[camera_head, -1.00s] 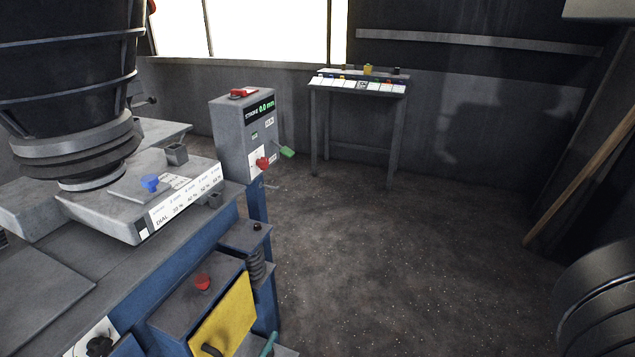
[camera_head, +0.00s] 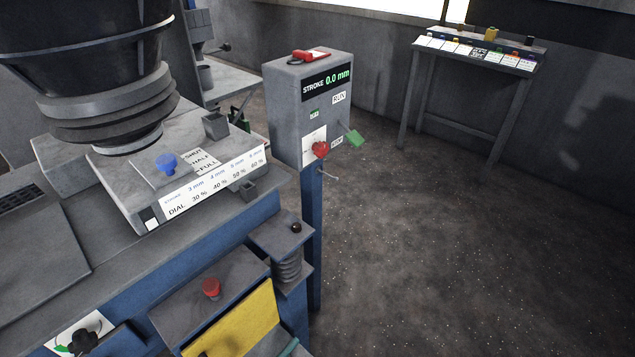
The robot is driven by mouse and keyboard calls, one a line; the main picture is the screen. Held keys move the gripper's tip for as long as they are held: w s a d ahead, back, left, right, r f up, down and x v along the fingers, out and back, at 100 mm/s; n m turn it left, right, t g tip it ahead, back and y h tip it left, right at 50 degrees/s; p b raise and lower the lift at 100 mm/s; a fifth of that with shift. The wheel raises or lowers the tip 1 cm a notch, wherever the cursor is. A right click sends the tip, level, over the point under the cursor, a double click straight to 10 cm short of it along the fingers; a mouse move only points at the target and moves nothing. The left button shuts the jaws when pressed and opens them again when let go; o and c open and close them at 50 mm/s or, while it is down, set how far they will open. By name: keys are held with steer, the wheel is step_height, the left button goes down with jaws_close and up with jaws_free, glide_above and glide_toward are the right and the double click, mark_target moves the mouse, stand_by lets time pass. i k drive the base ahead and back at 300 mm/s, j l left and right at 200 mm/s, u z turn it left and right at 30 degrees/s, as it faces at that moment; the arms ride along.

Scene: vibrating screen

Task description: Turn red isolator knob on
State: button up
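A grey control box (camera_head: 310,115) stands on a blue post right of the machine. A red knob (camera_head: 320,149) sits on a white plate low on its front face. I cannot read the knob's on or off setting. The dark display (camera_head: 326,84) reads STROKE 0.0 mm. A red part (camera_head: 307,56) lies on top of the box. My gripper is not in view, and nothing touches the knob.
The blue machine bench on the left carries a blue knob (camera_head: 166,163), a red button (camera_head: 211,288) and a yellow panel (camera_head: 238,325). A small table (camera_head: 480,57) with coloured items stands against the back wall. The floor (camera_head: 430,240) on the right is clear.

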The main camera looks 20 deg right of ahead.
mark_target(320, 149)
steer(key=i+l+u, duration=0.1)
steer(key=l, duration=0.2)
steer(key=i+l+u, duration=0.25)
steer(key=l, duration=0.4)
steer(key=i+l+u, duration=0.15)
steer(key=l, duration=0.15)
